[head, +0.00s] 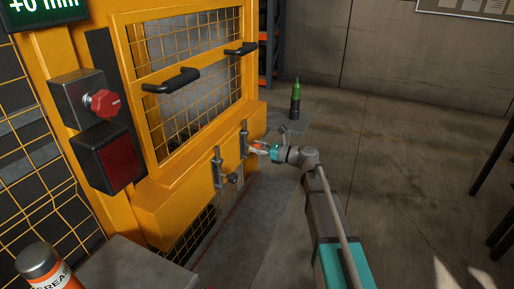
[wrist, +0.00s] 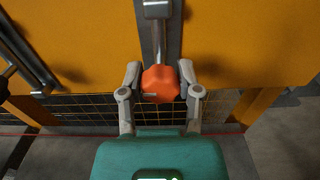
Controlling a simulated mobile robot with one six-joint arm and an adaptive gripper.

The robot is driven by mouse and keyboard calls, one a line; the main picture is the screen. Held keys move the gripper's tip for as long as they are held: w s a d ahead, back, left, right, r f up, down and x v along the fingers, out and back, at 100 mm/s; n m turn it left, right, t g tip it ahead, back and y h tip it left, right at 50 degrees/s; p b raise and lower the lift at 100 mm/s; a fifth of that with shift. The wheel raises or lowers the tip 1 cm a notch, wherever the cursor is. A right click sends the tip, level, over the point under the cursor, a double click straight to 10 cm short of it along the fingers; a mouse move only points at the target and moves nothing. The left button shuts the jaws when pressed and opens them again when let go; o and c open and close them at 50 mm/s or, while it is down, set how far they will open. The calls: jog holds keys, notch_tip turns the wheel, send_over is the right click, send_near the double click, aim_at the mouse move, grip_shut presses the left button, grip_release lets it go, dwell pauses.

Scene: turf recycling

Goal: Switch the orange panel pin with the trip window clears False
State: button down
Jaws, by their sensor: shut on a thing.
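The orange panel pin (wrist: 160,84) shows in the wrist view as a faceted orange knob at the lower end of a metal rod below a bracket. My gripper (wrist: 160,82) has its two fingers on either side of the knob and is shut on it. In the head view my gripper (head: 262,148) is at the right upright fitting on the lower yellow panel (head: 172,207). The knob is small there and partly covered by the fingers. A sign at the top left (head: 42,5) reads "+0 mm". I cannot make out a trip window.
A red knob (head: 102,103) on a dark box and a dark red panel (head: 118,162) are on the left. Black handles (head: 171,81) stick out from the mesh door. A green-topped bottle (head: 295,98) stands behind my gripper.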

jog(key=shift+c, duration=1.4)
grip_release()
jog(key=shift+r, duration=0.2)
jog(key=shift+d, duration=0.1)
jog(key=v, duration=1.2)
